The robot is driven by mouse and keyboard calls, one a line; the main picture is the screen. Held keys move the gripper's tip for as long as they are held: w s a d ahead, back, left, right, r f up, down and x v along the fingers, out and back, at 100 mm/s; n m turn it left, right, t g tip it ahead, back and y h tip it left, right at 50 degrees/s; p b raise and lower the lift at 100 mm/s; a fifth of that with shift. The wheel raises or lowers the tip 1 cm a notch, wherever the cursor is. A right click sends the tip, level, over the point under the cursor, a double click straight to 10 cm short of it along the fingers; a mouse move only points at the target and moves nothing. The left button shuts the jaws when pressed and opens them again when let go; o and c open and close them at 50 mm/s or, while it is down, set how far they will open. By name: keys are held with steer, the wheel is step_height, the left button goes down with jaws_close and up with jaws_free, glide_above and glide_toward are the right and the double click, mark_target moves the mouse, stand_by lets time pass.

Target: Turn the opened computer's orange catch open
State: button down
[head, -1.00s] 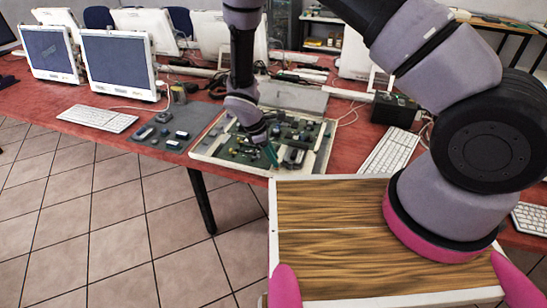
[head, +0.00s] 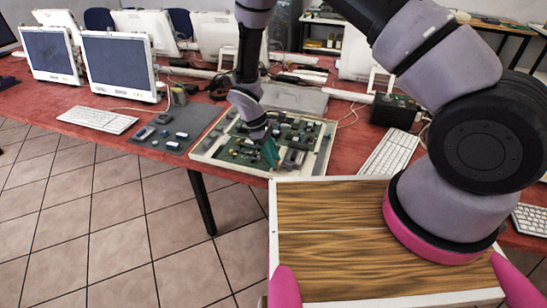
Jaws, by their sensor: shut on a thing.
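The opened computer (head: 322,152) lies flat on the red table, a pale frame around green boards and dark parts.
A grey mat (head: 165,138) with several small parts lies to the left. Keyboards (head: 388,155), a black box (head: 394,111) and white monitors (head: 118,65) stand around. Cables run behind the computer. Tiled floor (head: 110,220) is free in front.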

steer(key=c, duration=0.6)
jaws_free()
steer(key=v, duration=1)
steer(key=shift+a+r, duration=0.15)
steer(key=shift+r, duration=0.25)
